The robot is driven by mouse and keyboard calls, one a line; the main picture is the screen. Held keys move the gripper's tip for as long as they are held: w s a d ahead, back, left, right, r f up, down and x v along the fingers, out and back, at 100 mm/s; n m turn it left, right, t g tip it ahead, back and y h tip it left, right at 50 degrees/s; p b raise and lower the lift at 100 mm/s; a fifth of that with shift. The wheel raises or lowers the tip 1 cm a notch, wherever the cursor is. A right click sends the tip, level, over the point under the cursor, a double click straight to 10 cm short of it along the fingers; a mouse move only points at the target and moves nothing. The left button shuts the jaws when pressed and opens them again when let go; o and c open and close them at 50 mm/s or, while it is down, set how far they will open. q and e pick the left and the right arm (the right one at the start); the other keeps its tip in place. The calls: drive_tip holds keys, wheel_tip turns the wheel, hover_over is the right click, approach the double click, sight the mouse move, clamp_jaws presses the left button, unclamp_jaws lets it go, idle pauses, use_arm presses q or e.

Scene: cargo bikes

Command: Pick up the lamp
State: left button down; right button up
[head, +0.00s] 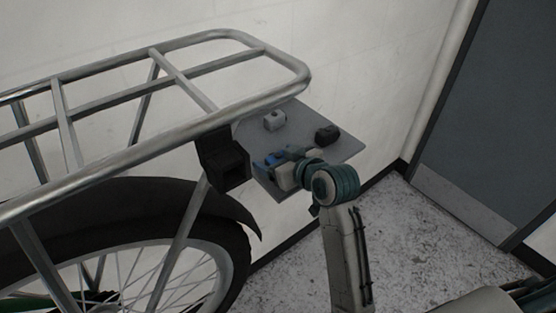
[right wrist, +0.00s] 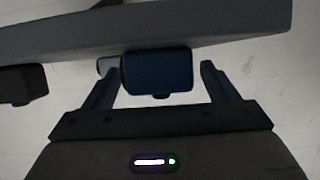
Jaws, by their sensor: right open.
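A small dark-blue boxy lamp (head: 272,157) rests on a grey shelf plate (head: 347,148) by the wall. My right gripper (head: 277,163) is at the plate's front edge, partly covering this lamp. My left gripper is not seen.
A bicycle's steel rear rack (head: 190,125) runs close to the left of the plate. A black box-shaped unit (head: 222,163) hangs at the rack's end, beside my gripper. A grey door (head: 497,105) is at right; speckled floor (head: 425,235) below is clear.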

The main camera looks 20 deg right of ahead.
sight(278, 154)
drive_tip(key=c, duration=1.1)
drive_tip(key=shift+r, duration=0.1)
wheel_tip(278, 154, up, 10)
drive_tip(key=shift+f+b, duration=0.1)
drive_tip(key=shift+b, duration=0.45)
